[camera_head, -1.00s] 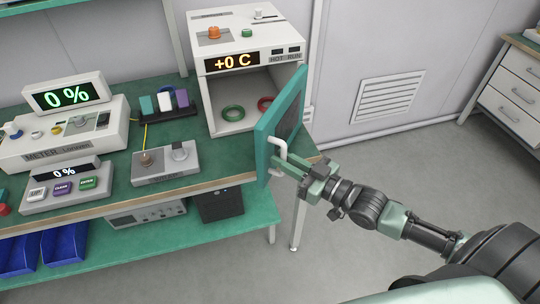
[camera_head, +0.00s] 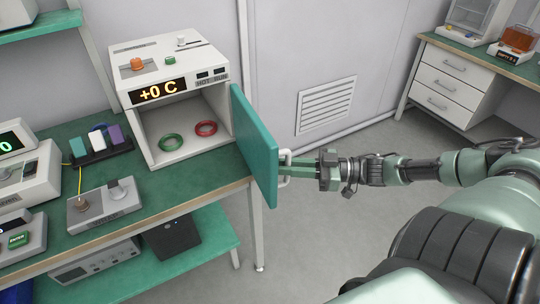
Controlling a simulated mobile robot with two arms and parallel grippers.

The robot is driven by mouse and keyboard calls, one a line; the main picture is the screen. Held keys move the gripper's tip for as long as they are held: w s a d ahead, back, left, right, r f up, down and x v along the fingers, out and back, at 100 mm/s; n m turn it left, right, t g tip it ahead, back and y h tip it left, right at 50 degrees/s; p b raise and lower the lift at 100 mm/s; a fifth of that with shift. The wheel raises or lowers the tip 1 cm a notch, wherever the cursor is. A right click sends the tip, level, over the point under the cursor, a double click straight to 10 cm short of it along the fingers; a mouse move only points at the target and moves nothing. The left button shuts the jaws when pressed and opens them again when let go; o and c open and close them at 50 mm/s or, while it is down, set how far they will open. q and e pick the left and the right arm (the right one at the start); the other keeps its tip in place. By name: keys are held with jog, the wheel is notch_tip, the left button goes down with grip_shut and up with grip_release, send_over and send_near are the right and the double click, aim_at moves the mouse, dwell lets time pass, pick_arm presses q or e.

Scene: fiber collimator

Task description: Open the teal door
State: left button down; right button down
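The teal door (camera_head: 256,146) is swung wide open on the right side of the white oven-like box (camera_head: 172,90). Its inside is exposed, with a green ring (camera_head: 171,142) and a red ring (camera_head: 206,128) on the chamber floor. The door's white handle (camera_head: 286,168) is on its outer face. My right gripper (camera_head: 291,166) is at the handle, with its fingers around it and seemingly closed on it. My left gripper is not in view.
The green-topped bench (camera_head: 140,216) carries a grey device (camera_head: 104,204) with knobs and a rack of coloured blocks (camera_head: 97,144). A drawer cabinet (camera_head: 450,82) stands at the back right. The floor right of the bench is clear.

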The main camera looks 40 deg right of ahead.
jog(key=shift+n+g+y, duration=0.3)
jog(key=shift+n+g, duration=0.1)
jog(key=shift+w+d+r+b, duration=0.1)
jog(key=shift+d+b, duration=0.35)
jog(key=shift+d, duration=0.95)
jog(key=shift+w+d+r+b, duration=0.1)
jog(key=shift+d+b, duration=0.3)
jog(key=shift+d, duration=1)
jog(key=c, duration=1.6)
grip_release()
jog(key=shift+o, duration=1)
jog(key=shift+w+a+f, duration=0.1)
jog(key=shift+f, duration=0.05)
jog(key=p+v, duration=0.1)
jog(key=v, duration=0.7)
